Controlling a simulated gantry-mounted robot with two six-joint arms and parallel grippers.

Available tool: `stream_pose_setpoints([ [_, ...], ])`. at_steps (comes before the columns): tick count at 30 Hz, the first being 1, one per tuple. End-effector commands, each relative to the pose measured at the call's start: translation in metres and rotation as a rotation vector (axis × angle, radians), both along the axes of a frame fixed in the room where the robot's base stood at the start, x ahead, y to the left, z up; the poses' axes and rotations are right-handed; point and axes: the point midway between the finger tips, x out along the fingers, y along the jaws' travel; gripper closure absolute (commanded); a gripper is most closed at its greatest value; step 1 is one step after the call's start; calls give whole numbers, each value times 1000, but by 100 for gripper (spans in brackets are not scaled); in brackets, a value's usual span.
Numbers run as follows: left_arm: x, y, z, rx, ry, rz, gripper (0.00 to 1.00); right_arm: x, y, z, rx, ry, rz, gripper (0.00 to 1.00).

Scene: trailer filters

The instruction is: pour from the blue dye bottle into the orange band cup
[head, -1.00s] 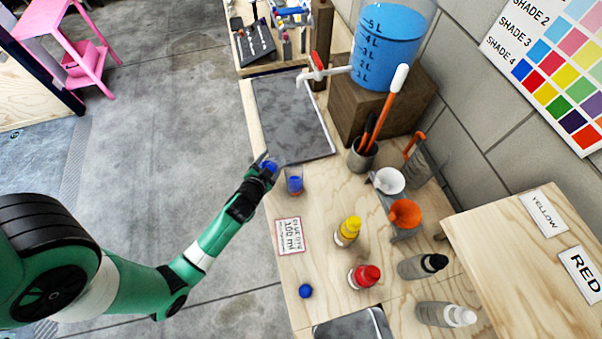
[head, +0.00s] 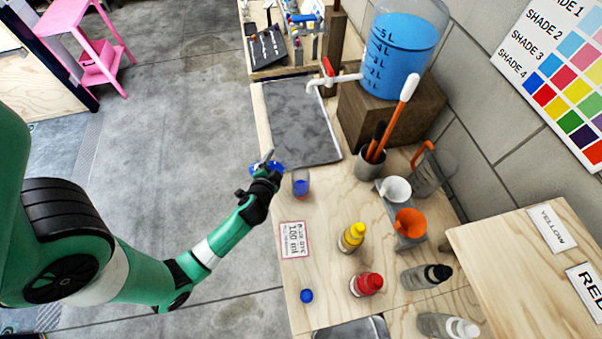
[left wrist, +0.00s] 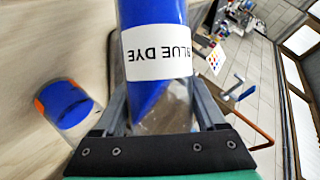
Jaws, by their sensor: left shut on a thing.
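My left gripper (head: 266,176) is shut on the blue dye bottle (head: 277,167), beside the table's left edge near the cup. In the left wrist view the bottle (left wrist: 152,18) is between the two fingers, its label reads upside down, and the slanted blue inside suggests a tilt. Its mouth is out of that view. The orange band cup (head: 301,186) stands upright on the table, just right of the gripper. In the left wrist view the cup (left wrist: 66,106) shows an orange band and blue liquid inside. I cannot see a stream between them. My right gripper is not in view.
A blue cap (head: 306,296) and a blue dye 100 ml card (head: 294,240) lie nearer. Yellow (head: 352,238) and red (head: 367,285) bottles stand to the right, by white (head: 396,189) and orange (head: 410,222) funnels. A grey tray (head: 300,125) lies behind the cup.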

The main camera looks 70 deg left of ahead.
Motion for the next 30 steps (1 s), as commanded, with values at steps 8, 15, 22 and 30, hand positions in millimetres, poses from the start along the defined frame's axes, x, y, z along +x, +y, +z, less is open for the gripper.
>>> stream_pose_setpoints([
  [8, -1, 1, 2, 12, 12, 1, 100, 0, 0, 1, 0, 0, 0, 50],
  [15, -2, 2, 3, 21, 23, 3, 100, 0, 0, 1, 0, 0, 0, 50],
  [22, -3, 3, 4, 30, 35, 5, 100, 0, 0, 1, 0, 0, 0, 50],
  [30, -5, 4, 6, 40, 47, 8, 100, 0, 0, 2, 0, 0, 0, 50],
])
